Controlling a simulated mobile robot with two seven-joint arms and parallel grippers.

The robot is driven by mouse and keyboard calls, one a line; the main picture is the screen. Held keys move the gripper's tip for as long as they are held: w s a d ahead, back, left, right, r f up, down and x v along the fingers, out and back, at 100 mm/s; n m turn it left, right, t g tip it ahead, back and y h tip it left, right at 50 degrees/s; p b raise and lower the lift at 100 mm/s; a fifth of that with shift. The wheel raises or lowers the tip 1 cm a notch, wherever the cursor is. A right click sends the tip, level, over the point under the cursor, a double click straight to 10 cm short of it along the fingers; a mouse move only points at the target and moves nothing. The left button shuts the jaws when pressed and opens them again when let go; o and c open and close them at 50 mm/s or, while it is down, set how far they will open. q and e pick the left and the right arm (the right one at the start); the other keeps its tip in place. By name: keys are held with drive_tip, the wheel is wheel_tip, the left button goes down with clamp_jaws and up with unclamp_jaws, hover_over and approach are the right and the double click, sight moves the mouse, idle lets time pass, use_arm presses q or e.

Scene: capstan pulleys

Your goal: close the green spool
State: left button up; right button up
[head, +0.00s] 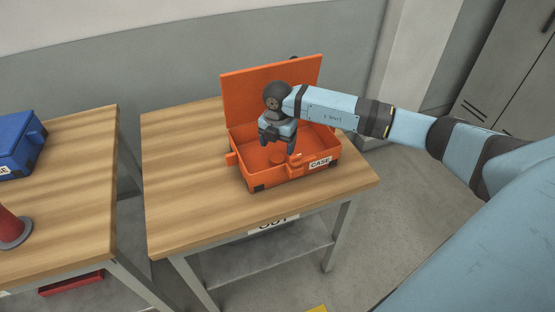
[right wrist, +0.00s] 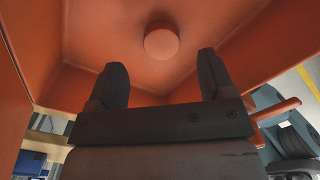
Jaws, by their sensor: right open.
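No green spool shows in either view. My right gripper (head: 278,146) is open and empty, pointing down into the open orange case (head: 303,172). In the right wrist view its two dark fingers (right wrist: 162,75) stand apart, with the case's orange interior beyond them. A round orange boss (right wrist: 161,42) on the case floor lies beyond the gap between the fingertips, apart from them. The case's lid (head: 245,92) stands raised at the back. My left gripper is not in view.
The orange case sits on a wooden table (head: 185,180) with bare room on its left. A second table (head: 75,190) at the left holds a blue case (head: 14,147) and a red cylinder with a grey flange (head: 12,228). A gap separates the tables. Grey lockers (head: 510,80) stand at the right.

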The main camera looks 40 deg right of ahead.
sight(278, 158)
wheel_tip(278, 158, down, 5)
drive_tip(key=shift+s+a+f, duration=0.1)
drive_tip(key=shift+s, duration=0.05)
drive_tip(key=c, duration=1)
